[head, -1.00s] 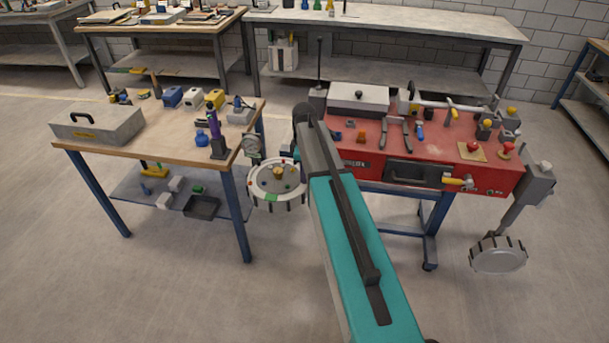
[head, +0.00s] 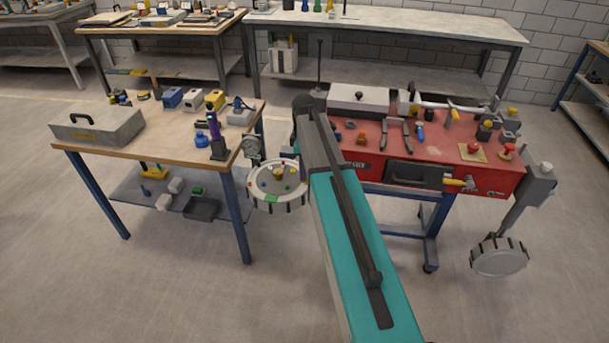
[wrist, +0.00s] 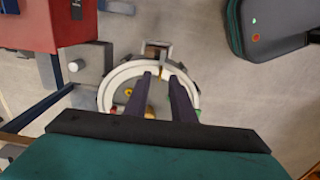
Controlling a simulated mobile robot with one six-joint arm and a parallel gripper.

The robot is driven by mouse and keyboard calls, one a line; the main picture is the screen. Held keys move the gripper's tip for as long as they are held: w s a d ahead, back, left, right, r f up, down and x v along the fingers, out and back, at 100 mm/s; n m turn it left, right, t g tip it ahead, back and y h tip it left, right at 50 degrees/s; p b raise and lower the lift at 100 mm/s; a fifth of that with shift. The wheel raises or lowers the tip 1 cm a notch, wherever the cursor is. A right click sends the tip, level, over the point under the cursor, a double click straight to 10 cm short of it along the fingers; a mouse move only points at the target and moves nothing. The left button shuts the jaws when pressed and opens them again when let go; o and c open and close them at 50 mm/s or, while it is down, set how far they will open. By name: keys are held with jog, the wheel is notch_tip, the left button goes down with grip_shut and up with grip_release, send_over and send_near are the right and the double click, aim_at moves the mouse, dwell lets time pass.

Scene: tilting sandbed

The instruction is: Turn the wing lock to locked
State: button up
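A round pale dial (head: 262,197) with a green mark and several small coloured parts hangs left of the red bench; it also shows in the wrist view (wrist: 104,98). A small yellow piece (head: 279,171) stands near its middle. A yellow handle (head: 455,182) with a silver end sits on the red bench's front. I cannot tell for certain which yellow part is the wing lock. My gripper (wrist: 162,76) is open, its two dark fingers apart above the dial, with nothing clearly held. In the head view my arm hides it. The fingers partly cover the dial's middle.
The red bench (head: 440,150) carries a grey box (head: 358,98), dark-handled tools and knobs. A wooden table (head: 155,140) with a grey case (head: 97,126) stands left. A second round disc (head: 498,257) hangs at the right. The floor in front is clear.

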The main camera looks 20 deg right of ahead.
notch_tip(320, 180, up, 11)
jog(key=b, duration=0.2)
dwell(0.5)
jog(key=shift+f, duration=0.1)
dwell(0.5)
